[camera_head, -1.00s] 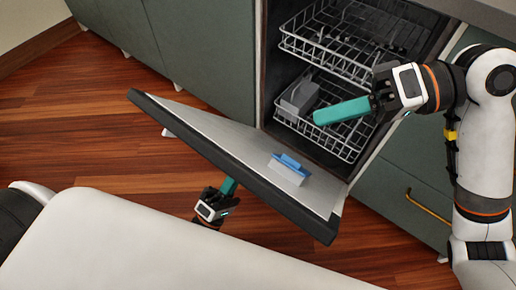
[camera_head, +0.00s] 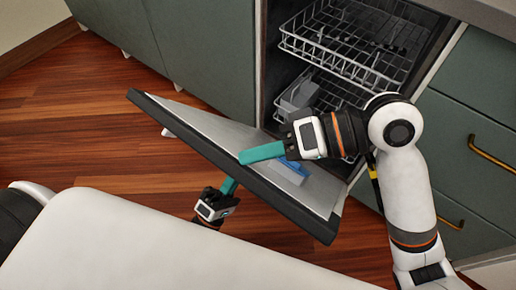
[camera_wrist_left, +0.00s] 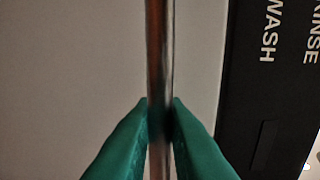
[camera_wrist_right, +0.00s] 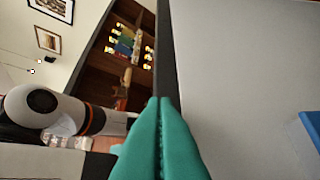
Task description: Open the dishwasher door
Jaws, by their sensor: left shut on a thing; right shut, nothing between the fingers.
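The dishwasher door (camera_head: 228,137) is tilted partway down, its grey inner face showing with a dark edge. A blue-and-white dispenser part (camera_head: 290,171) sits on that face, partly covered by my right gripper. My left gripper (camera_head: 229,187) is below the door's outer side. In the left wrist view its green fingers (camera_wrist_left: 160,130) are shut on a metal bar handle (camera_wrist_left: 160,50), beside a black panel lettered WASH and RINSE. My right gripper (camera_head: 243,158) is shut and empty over the inner face; its fingers also show in the right wrist view (camera_wrist_right: 160,140).
Two wire racks, an upper (camera_head: 335,45) and a lower (camera_head: 325,95), stand inside the dishwasher. Green cabinets (camera_head: 205,50) flank it, with a brass handle (camera_head: 490,155) at right. Wooden floor (camera_head: 70,130) lies open at left.

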